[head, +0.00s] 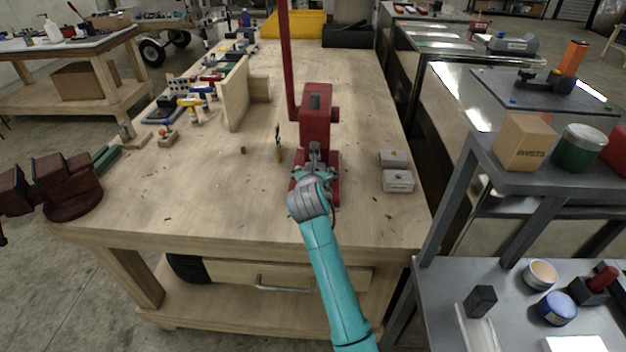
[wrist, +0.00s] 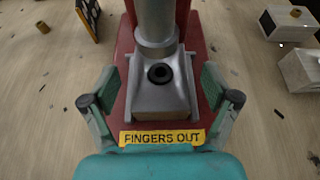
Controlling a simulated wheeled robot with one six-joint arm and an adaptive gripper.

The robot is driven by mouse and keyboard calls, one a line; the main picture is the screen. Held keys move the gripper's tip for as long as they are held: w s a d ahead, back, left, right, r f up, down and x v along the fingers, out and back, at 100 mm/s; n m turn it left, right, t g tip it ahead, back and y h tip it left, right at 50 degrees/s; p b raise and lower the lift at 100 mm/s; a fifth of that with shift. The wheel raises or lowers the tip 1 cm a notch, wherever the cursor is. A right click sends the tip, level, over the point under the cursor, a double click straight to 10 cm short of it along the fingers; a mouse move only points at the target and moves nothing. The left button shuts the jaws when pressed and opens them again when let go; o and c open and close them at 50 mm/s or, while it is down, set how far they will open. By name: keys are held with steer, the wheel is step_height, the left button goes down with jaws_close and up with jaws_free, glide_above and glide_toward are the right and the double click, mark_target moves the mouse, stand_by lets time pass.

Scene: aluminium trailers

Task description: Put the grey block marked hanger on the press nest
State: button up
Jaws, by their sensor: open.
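The red arbor press (head: 316,130) stands mid-bench. On its red base, in the wrist view, a grey metal piece (wrist: 158,97) with a black-ringed hole sits below the round steel ram (wrist: 155,25). No marking shows on it, so I cannot tell whether it is the hanger block or part of the nest. My gripper (wrist: 160,100) is open, with one finger on each side of this piece and visible gaps. In the head view my gripper (head: 315,172) is low at the press front. Two pale grey blocks, rear (head: 393,159) and front (head: 398,181), sit to the right; their marks are unreadable.
A yellow "FINGERS OUT" label (wrist: 162,138) is on the press base. The press's long red lever (head: 285,60) rises high. A wooden upright board (head: 235,95) stands at left, and a dark red vise (head: 70,190) is at the front-left corner. The bench front is mostly clear.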

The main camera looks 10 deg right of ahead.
steer(key=v, duration=0.9)
steer(key=shift+s+f, duration=0.1)
